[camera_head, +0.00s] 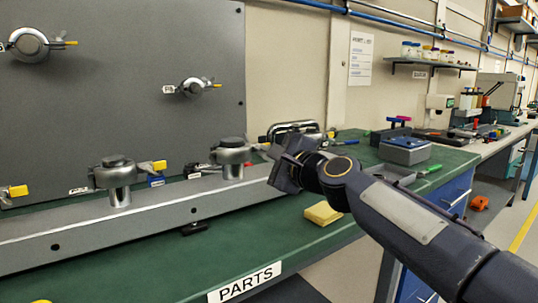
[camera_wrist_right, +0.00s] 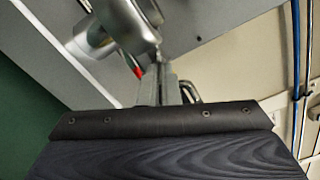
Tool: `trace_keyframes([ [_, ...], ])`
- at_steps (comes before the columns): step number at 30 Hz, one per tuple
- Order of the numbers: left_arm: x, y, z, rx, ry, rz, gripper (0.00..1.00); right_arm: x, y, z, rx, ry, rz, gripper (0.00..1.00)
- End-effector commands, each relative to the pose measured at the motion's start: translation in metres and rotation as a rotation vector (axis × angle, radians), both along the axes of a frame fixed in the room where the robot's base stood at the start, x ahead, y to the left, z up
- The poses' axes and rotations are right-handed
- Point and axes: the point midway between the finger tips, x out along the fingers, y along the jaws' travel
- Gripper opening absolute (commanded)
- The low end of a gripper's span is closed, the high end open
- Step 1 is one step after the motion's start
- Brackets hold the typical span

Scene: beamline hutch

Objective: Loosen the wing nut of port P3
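Several clamped ports with yellow-tipped wing nuts show in the head view. One port (camera_head: 192,86) is on the upright grey panel, and another port (camera_head: 29,44) is at its upper left. A left post port (camera_head: 118,170) and a right post port (camera_head: 232,155) stand on the grey beam. The labels are too small to read, so I cannot tell which is P3. My right gripper (camera_head: 275,163) is just right of the right post port. In the wrist view its fingers (camera_wrist_right: 162,84) are close together beside that round port (camera_wrist_right: 115,25); contact is unclear. My left gripper is out of view.
The grey beam (camera_head: 150,222) runs along the green bench (camera_head: 250,238). A yellow block (camera_head: 323,213) lies near the bench's front edge. A blue-grey box (camera_head: 405,150) and small tools are farther right. A pipe-like metal fitting (camera_head: 292,128) is behind my gripper.

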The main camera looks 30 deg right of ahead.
Motion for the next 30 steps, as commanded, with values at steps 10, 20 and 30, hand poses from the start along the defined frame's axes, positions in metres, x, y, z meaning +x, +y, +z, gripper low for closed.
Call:
trace_keyframes([
  [10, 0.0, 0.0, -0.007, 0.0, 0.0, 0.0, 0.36, 0.0, 0.0, 0.0, -0.32, -0.024, 0.001, 0.0],
  [20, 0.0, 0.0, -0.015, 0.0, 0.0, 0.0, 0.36, 0.0, 0.0, 0.001, -0.633, -0.047, 0.002, 0.0],
  [30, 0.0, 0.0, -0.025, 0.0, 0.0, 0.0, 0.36, 0.0, 0.0, 0.002, -0.956, -0.071, -0.001, 0.0],
])
